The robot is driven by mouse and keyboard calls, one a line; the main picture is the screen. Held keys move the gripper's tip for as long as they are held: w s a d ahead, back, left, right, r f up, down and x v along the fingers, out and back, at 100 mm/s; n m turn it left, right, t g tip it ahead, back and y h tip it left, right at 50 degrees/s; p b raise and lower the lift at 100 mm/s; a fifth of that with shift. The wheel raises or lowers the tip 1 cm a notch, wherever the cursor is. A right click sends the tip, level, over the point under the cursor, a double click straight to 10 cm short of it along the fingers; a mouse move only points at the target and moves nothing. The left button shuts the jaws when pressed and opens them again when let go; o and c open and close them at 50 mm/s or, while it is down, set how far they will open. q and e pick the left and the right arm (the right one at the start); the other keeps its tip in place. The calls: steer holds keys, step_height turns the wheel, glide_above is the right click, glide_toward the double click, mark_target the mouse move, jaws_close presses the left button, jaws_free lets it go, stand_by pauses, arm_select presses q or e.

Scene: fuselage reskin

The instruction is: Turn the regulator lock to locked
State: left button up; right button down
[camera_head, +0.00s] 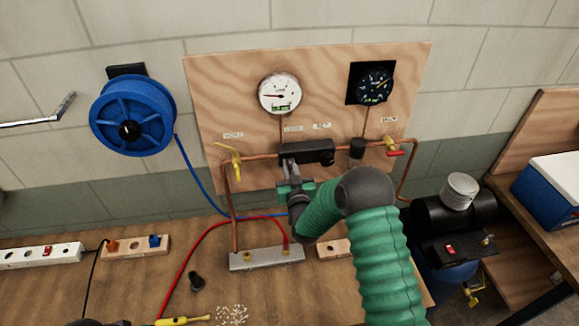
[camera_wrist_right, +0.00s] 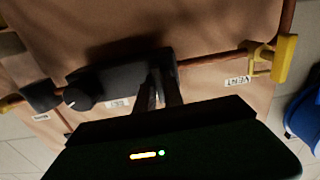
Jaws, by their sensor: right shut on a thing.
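The regulator is a black block (camera_head: 318,151) on the copper pipe across the plywood board; it also shows in the wrist view (camera_wrist_right: 120,78). A round black knob with a white mark (camera_wrist_right: 80,97) is on its face. My right gripper (camera_head: 290,172) is at the block's left end in the head view, below a small label. In the wrist view its fingers (camera_wrist_right: 160,92) are closed together against the block, beside the knob. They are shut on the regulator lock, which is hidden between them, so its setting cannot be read. My left gripper is not in view.
A yellow vent valve (camera_head: 234,160) is left of the regulator, a red-handled valve (camera_head: 396,152) right. A white gauge (camera_head: 279,94) and a dark gauge (camera_head: 373,83) hang above. A blue hose reel (camera_head: 132,116) is on the wall. Hoses and a metal manifold (camera_head: 267,258) lie below.

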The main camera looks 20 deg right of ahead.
steer(key=n+b, duration=0.2)
steer(key=shift+a+f+b, duration=0.1)
steer(key=shift+f+b, duration=0.1)
steer(key=shift+b, duration=0.1)
steer(key=n+b, duration=0.3)
steer(key=shift+n, duration=0.4)
steer(key=n+b, duration=0.3)
steer(key=shift+a+n, duration=0.1)
steer(key=shift+n, duration=0.2)
steer(key=shift+a+f+n+b, duration=0.15)
steer(key=shift+n+b, duration=0.85)
steer(key=shift+n, duration=1.1)
steer(key=shift+d+f+n+b, duration=0.1)
steer(key=shift+n+b, duration=0.85)
steer(key=shift+n, duration=1.15)
